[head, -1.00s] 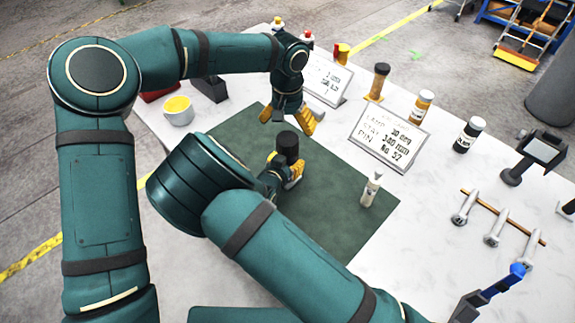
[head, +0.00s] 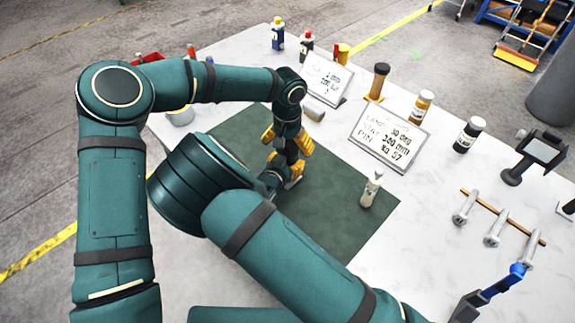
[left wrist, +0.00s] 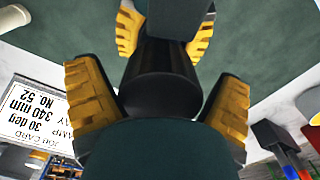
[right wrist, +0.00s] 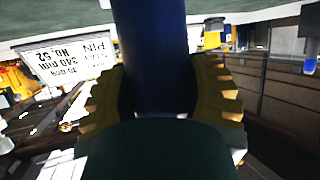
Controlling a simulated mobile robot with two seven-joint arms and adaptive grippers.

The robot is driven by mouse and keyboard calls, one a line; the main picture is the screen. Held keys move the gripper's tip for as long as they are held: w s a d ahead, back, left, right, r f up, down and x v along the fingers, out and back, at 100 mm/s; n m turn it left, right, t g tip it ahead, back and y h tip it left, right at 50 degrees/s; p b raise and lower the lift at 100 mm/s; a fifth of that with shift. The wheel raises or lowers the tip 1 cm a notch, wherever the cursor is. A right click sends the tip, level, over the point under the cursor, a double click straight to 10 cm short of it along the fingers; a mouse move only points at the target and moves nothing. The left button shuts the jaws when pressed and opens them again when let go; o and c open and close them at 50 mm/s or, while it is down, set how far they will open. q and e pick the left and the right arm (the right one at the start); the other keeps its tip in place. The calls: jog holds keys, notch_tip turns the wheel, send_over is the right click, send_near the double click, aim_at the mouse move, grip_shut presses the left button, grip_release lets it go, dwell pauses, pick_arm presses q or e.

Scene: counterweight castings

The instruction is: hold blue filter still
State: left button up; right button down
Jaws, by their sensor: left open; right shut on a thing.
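The blue filter is a dark upright cylinder on or just above the green mat (head: 330,220); its base is hidden. In the right wrist view the dark blue filter body (right wrist: 150,50) stands between the fingers of my right gripper (right wrist: 155,90), which is shut on it. In the head view my right gripper (head: 290,178) is low at the filter. My left gripper (head: 287,140) is directly above, pointing down, open. In the left wrist view the black top (left wrist: 160,85) lies between the open fingers of my left gripper (left wrist: 158,78); contact cannot be told.
A job card (head: 390,137) stands right of the mat, with a second card (head: 327,78) behind. Several bottles, including an orange one (head: 421,107), stand farther right. Bolts lie on a rack (head: 495,228). The front mat is clear.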

pick_arm(q)
jog(key=c, duration=1.2)
jog(key=m, duration=0.6)
jog(key=shift+c, duration=0.2)
jog(key=o, duration=1.4)
jog(key=shift+c, duration=0.2)
jog(key=shift+r, duration=0.1)
